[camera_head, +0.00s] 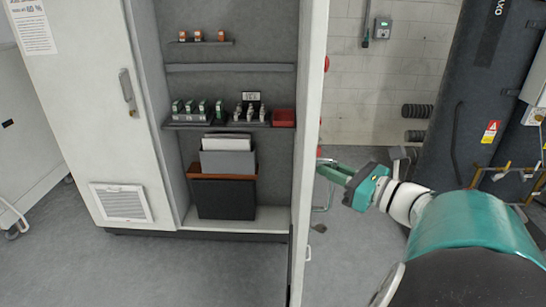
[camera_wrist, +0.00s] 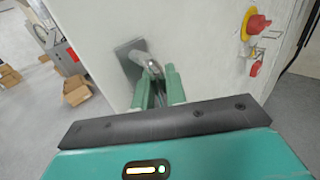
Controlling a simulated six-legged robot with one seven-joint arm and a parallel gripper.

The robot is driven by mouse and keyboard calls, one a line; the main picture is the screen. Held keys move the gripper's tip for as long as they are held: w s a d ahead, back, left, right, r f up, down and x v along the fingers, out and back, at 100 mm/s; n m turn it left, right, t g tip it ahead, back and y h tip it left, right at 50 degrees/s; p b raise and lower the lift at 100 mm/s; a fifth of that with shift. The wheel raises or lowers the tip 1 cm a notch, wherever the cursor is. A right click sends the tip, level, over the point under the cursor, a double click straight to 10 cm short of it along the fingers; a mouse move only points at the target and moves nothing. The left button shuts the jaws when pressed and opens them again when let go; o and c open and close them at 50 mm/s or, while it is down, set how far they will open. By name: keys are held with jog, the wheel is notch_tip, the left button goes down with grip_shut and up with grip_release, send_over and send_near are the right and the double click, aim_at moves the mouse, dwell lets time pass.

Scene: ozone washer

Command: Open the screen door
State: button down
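A white door panel (camera_wrist: 190,45) fills the middle of the wrist view. It carries a metal handle (camera_wrist: 133,60) with a lever on a dark plate. My gripper (camera_wrist: 157,75) is at this handle, with its green fingers on either side of the lever's end. A narrow gap shows between the fingers, but whether they press on the lever is unclear. In the head view my gripper (camera_head: 332,172) is just right of a white panel seen nearly edge-on (camera_head: 309,150). That panel hides whatever the fingertips face.
An open cabinet (camera_head: 237,55) with shelves stands left of the panel; its left door (camera_head: 95,90) has a handle and vent. A red emergency button (camera_wrist: 257,24) is right of the handle. Cardboard boxes (camera_wrist: 75,90) lie on the floor. Dark equipment (camera_head: 475,100) stands at right.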

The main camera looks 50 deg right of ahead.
jog(key=c, duration=1.6)
grip_release()
jog(key=shift+s+a+f, duration=0.1)
jog(key=shift+a+f, duration=0.05)
jog(key=shift+a, duration=0.1)
jog(key=shift+c, duration=0.2)
jog(key=shift+o, duration=0.5)
jog(key=shift+s, duration=0.1)
jog(key=s, duration=1.3)
jog(key=shift+s, duration=0.2)
